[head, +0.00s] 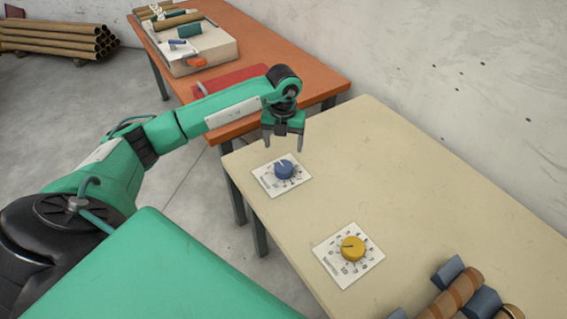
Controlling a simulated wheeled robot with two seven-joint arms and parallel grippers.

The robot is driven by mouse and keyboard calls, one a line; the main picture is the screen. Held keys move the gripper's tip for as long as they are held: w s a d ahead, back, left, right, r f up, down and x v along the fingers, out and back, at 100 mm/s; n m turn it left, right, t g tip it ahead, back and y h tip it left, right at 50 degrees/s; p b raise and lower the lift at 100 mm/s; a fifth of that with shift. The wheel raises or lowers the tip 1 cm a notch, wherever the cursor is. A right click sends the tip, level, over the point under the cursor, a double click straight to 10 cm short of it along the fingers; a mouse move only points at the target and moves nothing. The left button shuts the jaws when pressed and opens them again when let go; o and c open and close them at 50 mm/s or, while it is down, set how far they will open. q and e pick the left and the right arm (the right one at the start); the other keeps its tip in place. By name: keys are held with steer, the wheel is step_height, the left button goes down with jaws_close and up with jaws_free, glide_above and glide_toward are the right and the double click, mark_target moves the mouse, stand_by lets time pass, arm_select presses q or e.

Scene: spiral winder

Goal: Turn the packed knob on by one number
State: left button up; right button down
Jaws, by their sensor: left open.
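A blue knob (284,169) sits on a white dial plate (267,184) near the left corner of the cream table. A yellow knob (353,248) sits on a second white dial plate (334,268) nearer the front edge. Each plate has marks and a printed label, too small for me to read, so I cannot tell which is the packed knob. My left gripper (283,146) is open and empty, pointing down above the blue knob and apart from it. My right gripper is not in view.
The cream table (420,190) is clear in its middle. Brown rolls (458,294) rest between blue-grey blocks at the lower right. An orange table (262,52) behind carries a pale machine (195,52) and a red item. A tube stack (62,40) stands far left.

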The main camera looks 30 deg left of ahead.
mark_target(283, 167)
arm_select(q)
step_height(283, 167, down, 9)
steer(key=shift+p, duration=0.5)
steer(key=shift+f, duration=0.35)
steer(key=shift+c, duration=0.4)
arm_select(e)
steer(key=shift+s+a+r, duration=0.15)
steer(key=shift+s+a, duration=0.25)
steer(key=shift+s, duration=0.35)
